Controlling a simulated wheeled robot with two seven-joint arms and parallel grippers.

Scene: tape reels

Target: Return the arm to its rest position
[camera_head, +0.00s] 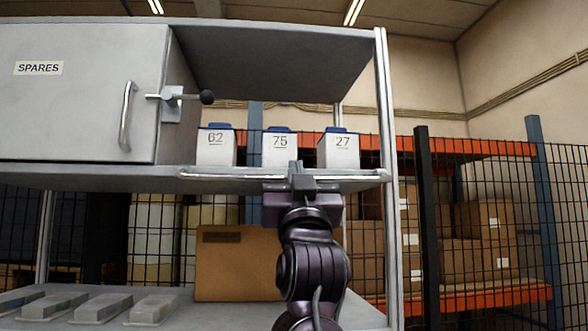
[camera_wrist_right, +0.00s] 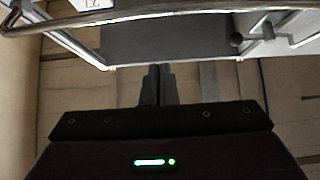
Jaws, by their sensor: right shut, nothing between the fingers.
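My right gripper (camera_head: 296,170) is in the middle of the head view, in front of the shelf's front rail. Its fingers are shut and empty; the closed fingers also show in the right wrist view (camera_wrist_right: 158,86). It overlaps the rail in the picture, and I cannot tell whether it touches it. My right arm rises from the bottom of the head view. My left gripper is not in view.
The grey shelf (camera_head: 110,178) holds three white boxes, marked 62 (camera_head: 216,150), 75 (camera_head: 279,152) and 27 (camera_head: 340,153). Left of them is a SPARES cabinet (camera_head: 70,110) with a handle and a lever (camera_head: 180,97). A cardboard box (camera_head: 237,275) stands on the lower shelf.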

